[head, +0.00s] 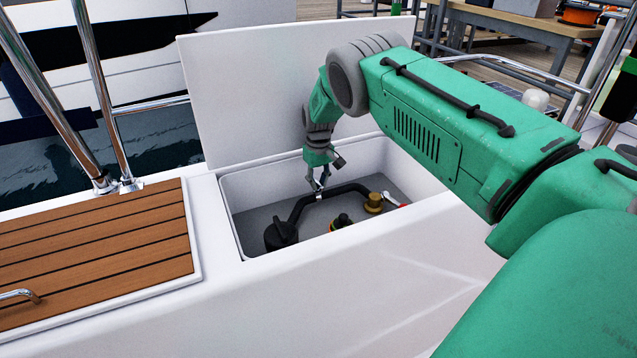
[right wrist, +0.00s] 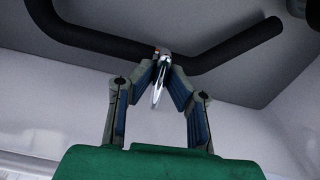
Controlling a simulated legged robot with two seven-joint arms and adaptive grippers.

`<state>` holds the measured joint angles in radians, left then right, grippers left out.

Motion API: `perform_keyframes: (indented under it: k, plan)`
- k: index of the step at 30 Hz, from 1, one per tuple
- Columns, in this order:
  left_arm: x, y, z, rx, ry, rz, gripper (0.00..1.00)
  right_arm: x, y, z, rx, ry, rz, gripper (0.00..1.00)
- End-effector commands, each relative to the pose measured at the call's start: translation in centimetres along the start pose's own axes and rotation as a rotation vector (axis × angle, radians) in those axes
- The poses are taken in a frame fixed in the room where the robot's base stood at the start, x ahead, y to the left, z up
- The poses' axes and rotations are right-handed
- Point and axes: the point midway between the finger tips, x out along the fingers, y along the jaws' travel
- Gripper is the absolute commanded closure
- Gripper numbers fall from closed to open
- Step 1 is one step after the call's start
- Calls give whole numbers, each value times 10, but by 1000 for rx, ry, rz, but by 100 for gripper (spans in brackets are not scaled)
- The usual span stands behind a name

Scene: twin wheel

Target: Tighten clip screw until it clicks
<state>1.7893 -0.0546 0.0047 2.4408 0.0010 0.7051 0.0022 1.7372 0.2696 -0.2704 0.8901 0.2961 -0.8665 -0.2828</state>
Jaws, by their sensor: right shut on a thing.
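A black hose (head: 345,188) runs through the open locker, and its bend shows in the right wrist view (right wrist: 95,38). A small shiny metal clip (head: 319,196) sits on the hose. Its bright screw piece (right wrist: 158,86) points back between my fingers in the right wrist view. My right gripper (head: 317,183) reaches down into the locker from above. Its fingertips (right wrist: 163,62) are closed on the screw piece, right beside the hose. The fingertips partly hide the clip, so I cannot see how tightly its band sits. My left gripper is not in view.
The locker's white rim (head: 228,222) surrounds the work, with its raised lid (head: 250,95) behind. A black filter body (head: 281,234), a brass fitting (head: 374,203), a red-handled part (head: 391,199) and a dark valve (head: 342,221) stand close by. Wooden slats (head: 90,250) lie left.

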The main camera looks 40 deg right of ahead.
Motion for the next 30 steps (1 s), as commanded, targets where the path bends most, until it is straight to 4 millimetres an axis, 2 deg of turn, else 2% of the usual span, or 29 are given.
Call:
perform_keyframes:
  k: [1, 15, 30]
  plan:
    - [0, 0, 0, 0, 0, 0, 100, -5, 1, -5, 42, 15, 2, 100]
    - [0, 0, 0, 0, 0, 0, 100, -5, -2, -7, 447, 19, 0, 100]
    - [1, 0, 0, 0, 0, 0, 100, -6, -2, -8, 636, 21, -2, 100]
